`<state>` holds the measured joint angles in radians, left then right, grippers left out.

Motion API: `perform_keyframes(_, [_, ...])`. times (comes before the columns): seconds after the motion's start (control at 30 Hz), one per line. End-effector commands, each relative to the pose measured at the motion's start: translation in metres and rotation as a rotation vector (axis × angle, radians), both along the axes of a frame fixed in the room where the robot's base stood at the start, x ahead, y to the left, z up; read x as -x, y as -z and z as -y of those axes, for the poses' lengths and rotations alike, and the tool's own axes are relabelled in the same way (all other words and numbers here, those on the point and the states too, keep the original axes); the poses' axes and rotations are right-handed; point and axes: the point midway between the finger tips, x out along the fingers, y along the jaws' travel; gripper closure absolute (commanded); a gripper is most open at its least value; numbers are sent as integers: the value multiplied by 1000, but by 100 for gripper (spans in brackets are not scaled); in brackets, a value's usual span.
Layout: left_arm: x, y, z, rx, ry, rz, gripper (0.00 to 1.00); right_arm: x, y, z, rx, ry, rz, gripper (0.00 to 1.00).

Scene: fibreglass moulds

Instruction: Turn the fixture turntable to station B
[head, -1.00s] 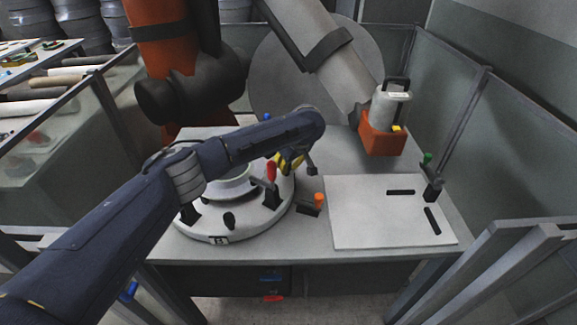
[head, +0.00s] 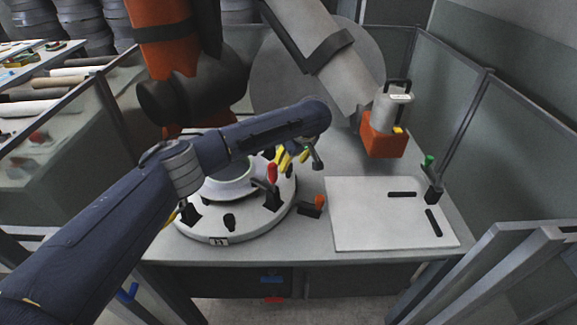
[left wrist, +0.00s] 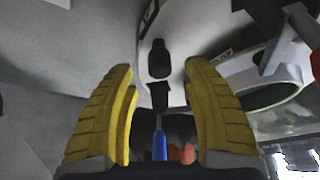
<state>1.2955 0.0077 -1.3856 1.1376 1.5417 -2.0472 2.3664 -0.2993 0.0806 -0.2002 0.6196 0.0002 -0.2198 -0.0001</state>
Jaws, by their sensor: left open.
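The round pale turntable (head: 215,231) stands on the left half of the bench, with a white ring-shaped mould (head: 232,186) on it. A small label (head: 218,241) is on its front rim; I cannot read it surely. A black knob (head: 229,222) and a red-handled clamp (head: 271,173) stand on it. My left gripper (head: 291,158) is open at the turntable's back right, partly under my forearm. In the left wrist view its yellow fingers (left wrist: 165,112) are apart, with a black post (left wrist: 159,95) and a blue handle (left wrist: 159,145) showing between them. I see no contact. My right gripper is out of view.
An orange-topped black stop (head: 318,202) sits right of the turntable. A white plate (head: 365,225) with black slots lies at the right, near a green-topped post (head: 431,175). An orange block (head: 382,140) carries a grey canister (head: 393,105). Screens (head: 520,145) border the bench.

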Motion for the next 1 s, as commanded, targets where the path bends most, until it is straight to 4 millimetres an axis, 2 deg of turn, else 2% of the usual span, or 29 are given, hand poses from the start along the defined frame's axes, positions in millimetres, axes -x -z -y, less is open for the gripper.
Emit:
perform_keyframes(0.03, [2,-10,3,1,3,3,50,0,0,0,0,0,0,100])
perform_keyframes(0.2, [11,-37,8,-1,2,3,50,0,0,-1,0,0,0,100])
perform_keyframes(0.43, [20,-62,14,-2,0,2,50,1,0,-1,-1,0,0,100])
perform_keyframes(0.67, [24,-72,16,-2,0,1,50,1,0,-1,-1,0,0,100])
perform_keyframes(1.0, [24,-73,16,-2,-1,1,50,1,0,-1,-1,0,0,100])
